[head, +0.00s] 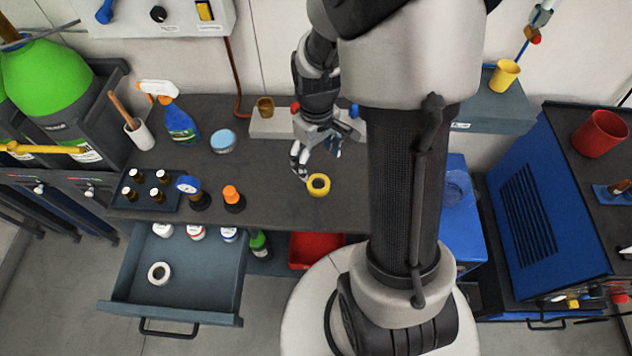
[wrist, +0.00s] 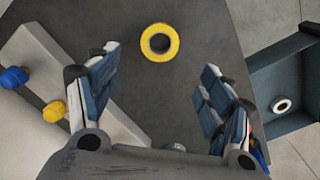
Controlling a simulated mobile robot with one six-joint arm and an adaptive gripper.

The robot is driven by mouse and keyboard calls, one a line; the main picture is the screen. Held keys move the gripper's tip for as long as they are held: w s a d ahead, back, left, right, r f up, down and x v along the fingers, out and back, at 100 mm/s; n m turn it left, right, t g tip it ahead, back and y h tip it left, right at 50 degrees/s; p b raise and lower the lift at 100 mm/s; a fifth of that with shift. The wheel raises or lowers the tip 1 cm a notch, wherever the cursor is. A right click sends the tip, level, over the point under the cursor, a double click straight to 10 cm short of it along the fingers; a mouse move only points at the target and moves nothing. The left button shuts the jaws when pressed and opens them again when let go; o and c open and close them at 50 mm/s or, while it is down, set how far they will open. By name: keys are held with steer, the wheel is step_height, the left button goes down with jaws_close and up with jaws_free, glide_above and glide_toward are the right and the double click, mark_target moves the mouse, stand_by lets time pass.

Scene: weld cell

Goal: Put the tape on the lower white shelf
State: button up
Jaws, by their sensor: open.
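A yellow roll of tape (head: 318,185) lies flat on the dark grey bench top; the wrist view shows it whole (wrist: 160,42), with a dark hole. My gripper (head: 316,158) is open and empty above the bench, just behind the tape in the head view. In the wrist view the two fingers (wrist: 160,78) are spread wide, with the tape beyond their tips, between them and untouched. A low white ledge (head: 268,124) sits at the back of the bench; my arm hides part of it. I cannot tell whether it is the lower white shelf.
Left on the bench are a blue-topped tin (head: 223,141), a spray bottle (head: 180,124), a tray of small bottles (head: 146,189) and an orange-capped bottle (head: 232,198). An open drawer (head: 205,285) holds a white roll (head: 159,273).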

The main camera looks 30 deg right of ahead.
steer(key=b, duration=0.1)
glide_above(318, 186)
step_height(318, 186, down, 5)
steer(key=shift+w+a+r, duration=0.15)
steer(key=f+b, duration=0.2)
steer(key=f, duration=0.1)
steer(key=f+b, duration=0.1)
steer(key=f, duration=0.1)
steer(key=shift+s+f, duration=0.15)
steer(key=shift+s, duration=0.1)
steer(key=shift+c, duration=0.4)
steer(key=c, duration=1)
step_height(318, 186, up, 20)
steer(key=p, duration=0.7)
steer(key=w+a+f+m, duration=0.2)
steer(key=w+a+f, duration=0.4)
steer(key=a, duration=0.4)
steer(key=shift+a+f, duration=0.2)
steer(key=shift+f, duration=0.2)
